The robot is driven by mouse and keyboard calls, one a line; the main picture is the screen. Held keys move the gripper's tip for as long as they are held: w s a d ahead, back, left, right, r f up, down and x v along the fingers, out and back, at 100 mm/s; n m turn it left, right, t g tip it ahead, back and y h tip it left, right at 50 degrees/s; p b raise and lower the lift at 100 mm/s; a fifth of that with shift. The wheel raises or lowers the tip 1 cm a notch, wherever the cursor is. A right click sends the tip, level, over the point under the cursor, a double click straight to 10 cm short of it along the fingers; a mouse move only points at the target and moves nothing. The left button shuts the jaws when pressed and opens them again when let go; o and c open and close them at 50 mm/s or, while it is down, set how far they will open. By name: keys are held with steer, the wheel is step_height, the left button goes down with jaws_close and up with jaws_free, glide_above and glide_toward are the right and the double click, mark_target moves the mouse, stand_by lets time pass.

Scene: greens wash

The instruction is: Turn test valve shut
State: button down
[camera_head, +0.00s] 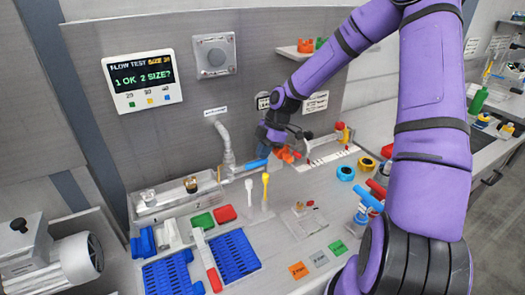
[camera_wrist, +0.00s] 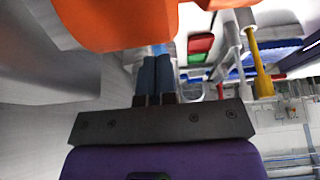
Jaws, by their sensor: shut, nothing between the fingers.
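A grey pipe fitting (camera_head: 229,160) rises from the bench's back, with a blue lever (camera_head: 257,164) pointing right from its foot. It looks like the test valve, but no label confirms this. A blue sliver shows under the orange.
A yellow stick (camera_head: 265,186) and a white one stand in front of the lever. Green (camera_head: 203,221) and red (camera_head: 225,214) blocks and blue racks (camera_head: 234,257) lie at front left. A display (camera_head: 142,80) reads "1 OK 2 SIZE?". Blue and yellow rings (camera_head: 366,164) sit to the right.

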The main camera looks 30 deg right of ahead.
stand_by(0.4)
steer(key=shift+d+r, duration=0.2)
steer(key=shift+r, duration=0.25)
steer(key=d+r, duration=0.3)
steer(key=d, duration=1)
steer(key=shift+d+r, duration=0.3)
steer(key=shift+d, duration=0.05)
